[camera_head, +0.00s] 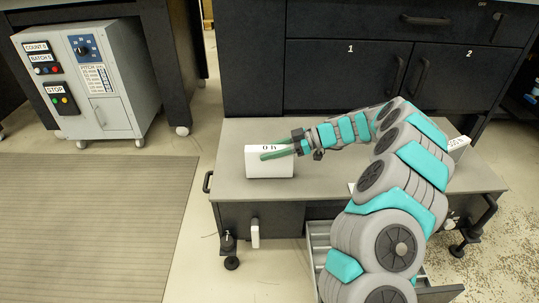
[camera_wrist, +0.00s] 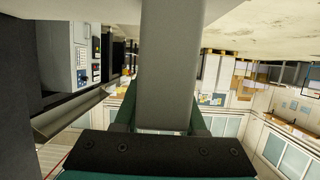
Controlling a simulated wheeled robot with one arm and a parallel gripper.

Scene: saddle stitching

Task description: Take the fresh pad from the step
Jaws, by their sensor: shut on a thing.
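The white pad (camera_head: 268,165) is a block with dark print along its top edge, upright at the left part of the grey step (camera_head: 240,193). My gripper (camera_head: 278,152) reaches it from the right and is shut on its upper part, with a green finger across the near face. In the wrist view the pad (camera_wrist: 166,60) is a broad grey slab between the two green fingers (camera_wrist: 160,118). I cannot tell whether its bottom touches the step.
My arm crosses the step's right half and partly hides another white block (camera_head: 458,146) there. An open drawer (camera_head: 318,235) shows under the step. Dark cabinets (camera_head: 350,75) stand behind. A grey control cabinet (camera_head: 85,85) and a floor mat (camera_head: 90,225) are at left.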

